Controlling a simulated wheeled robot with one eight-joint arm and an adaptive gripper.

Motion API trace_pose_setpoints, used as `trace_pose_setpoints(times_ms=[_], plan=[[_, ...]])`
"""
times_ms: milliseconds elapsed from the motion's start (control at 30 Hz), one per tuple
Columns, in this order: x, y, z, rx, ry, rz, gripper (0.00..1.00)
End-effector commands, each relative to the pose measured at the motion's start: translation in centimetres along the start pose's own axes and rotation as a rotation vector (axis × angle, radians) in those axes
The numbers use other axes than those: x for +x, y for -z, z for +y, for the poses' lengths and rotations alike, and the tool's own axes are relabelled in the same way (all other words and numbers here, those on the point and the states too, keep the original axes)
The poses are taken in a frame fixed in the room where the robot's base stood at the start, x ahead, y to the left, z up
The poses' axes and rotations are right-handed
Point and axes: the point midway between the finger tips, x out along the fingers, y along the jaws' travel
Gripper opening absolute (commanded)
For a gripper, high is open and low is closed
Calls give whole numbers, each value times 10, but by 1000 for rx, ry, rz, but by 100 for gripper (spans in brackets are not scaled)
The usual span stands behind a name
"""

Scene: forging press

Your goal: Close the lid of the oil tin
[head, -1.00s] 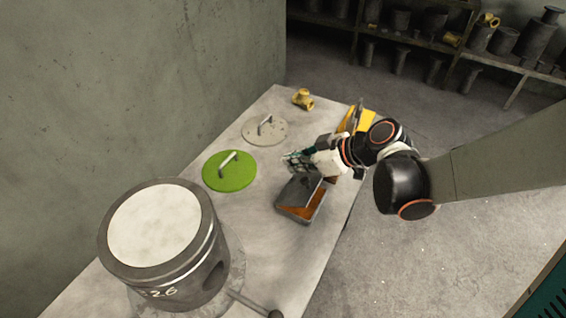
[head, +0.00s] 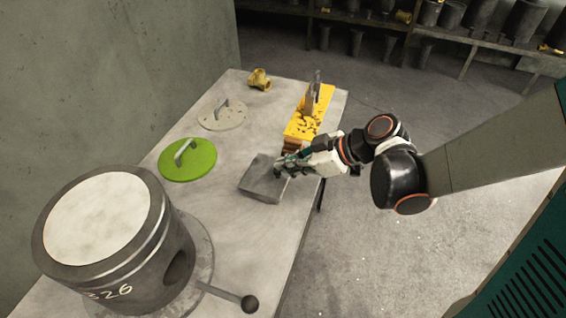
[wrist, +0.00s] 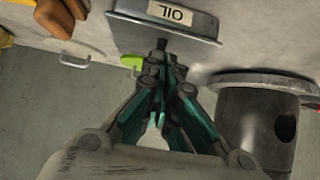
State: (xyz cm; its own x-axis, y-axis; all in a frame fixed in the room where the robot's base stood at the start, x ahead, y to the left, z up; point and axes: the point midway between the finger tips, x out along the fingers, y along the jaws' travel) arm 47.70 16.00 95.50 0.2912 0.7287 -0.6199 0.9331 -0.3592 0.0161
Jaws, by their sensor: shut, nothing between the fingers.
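The oil tin (head: 262,180) is a low grey box on the table. Its lid lies flat over it in the head view, with no open interior showing. In the wrist view the tin (wrist: 185,35) is at the top, with an "OIL" label on it. My gripper (head: 281,166) is shut and empty at the tin's upper right side. In the wrist view the fingertips (wrist: 164,58) are close to the tin's edge; I cannot tell whether they touch it.
A green disc (head: 190,163) and a grey disc (head: 226,122), both with handles, lie on the table (head: 215,215). A brass fitting (head: 259,80) and a yellow object (head: 308,122) stand farther back. A large metal cylinder (head: 150,235) is at the front left, with a ball-ended lever (head: 249,303).

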Motion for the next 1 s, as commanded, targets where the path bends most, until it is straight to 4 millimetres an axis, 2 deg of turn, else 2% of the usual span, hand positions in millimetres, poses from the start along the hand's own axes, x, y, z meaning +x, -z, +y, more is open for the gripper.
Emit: trace_pose_setpoints(times_ms=[100,400,867,1000], plan=[[2,-8,0,0,0,0,0],[3,-14,0,-1,0,0,0],[3,-13,0,0,0,0,0],[1,-6,0,0,0,0,0]])
